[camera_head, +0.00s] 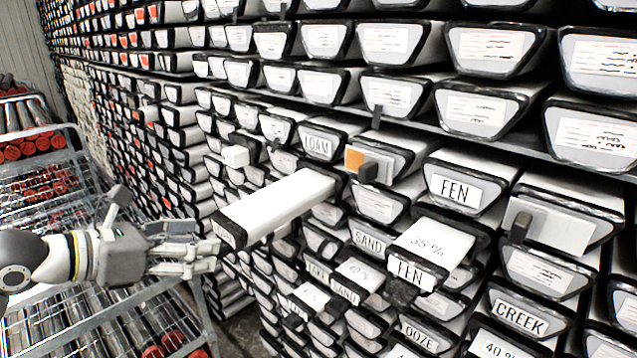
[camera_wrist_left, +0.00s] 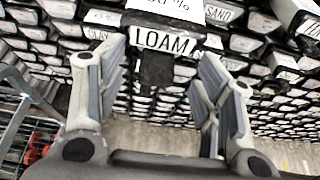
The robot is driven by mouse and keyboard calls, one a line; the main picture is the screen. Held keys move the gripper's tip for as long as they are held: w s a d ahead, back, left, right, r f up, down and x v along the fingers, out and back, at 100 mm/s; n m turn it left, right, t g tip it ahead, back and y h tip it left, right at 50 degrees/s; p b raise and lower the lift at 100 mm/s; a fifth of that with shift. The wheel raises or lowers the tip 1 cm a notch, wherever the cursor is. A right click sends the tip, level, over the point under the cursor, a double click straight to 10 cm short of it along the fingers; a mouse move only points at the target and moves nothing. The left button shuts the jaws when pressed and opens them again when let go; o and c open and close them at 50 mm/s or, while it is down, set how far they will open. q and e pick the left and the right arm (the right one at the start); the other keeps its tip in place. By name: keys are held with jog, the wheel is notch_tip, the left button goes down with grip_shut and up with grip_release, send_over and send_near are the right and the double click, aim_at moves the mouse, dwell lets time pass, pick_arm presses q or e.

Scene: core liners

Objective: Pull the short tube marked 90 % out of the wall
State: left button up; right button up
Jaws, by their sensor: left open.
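A white tube (camera_head: 285,205) with a black end cap sticks far out of the wall, left of centre in the head view. In the left wrist view its front label reads LOAM (camera_wrist_left: 162,42), with a dark tab hanging below. A percent marking (camera_wrist_left: 172,4) on its top is cut off by the frame edge, so its number is unclear. My left gripper (camera_head: 203,247) is open and empty at the tube's front end. In the wrist view its fingers (camera_wrist_left: 160,66) stand on either side of the label end; contact cannot be told. My right gripper is not in view.
Other tubes stick out nearby: one marked FEN, 35 % (camera_head: 436,240), and a shorter SAND one (camera_head: 357,274). Dark tabs jut from several fronts, such as beside an orange patch (camera_head: 355,160). A metal rack of tubes (camera_head: 40,170) stands at the left.

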pick_arm(q)
jog(key=v, duration=0.9)
jog(key=w+a+f+n+t+h, duration=0.1)
jog(key=w+a+f+n+t, duration=0.2)
jog(key=w+a+f+n, duration=0.4)
jog(key=w+a+f+n+t, duration=0.3)
jog(key=a+f+n, duration=0.1)
jog(key=f+n, duration=0.55)
jog(key=s+a+f+n+g+y, duration=0.15)
jog(key=f+n+y, duration=0.5)
jog(key=f, duration=0.85)
jog(key=s+a+f+n+y, duration=0.25)
jog(key=f+n, duration=0.65)
jog(key=f, duration=0.6)
jog(key=s+d+f+n+g+y, duration=0.1)
jog(key=s+d+f+n+g, duration=0.25)
jog(key=s+f, duration=0.7)
jog(key=s+d+f+n+g, duration=0.35)
jog(key=s+f, duration=0.35)
jog(key=f, duration=0.7)
jog(key=s+d+f+n+g, duration=0.1)
jog(key=s+d+f+g, duration=0.2)
jog(key=s, duration=0.9)
jog(key=s+d+f+n+g, duration=0.1)
jog(key=s+d+f+g, duration=0.3)
jog(key=s+d+f, duration=0.3)
jog(key=s+d, duration=0.4)
jog(key=shift+s+f+h, duration=0.3)
jog(key=shift+s+h, duration=0.1)
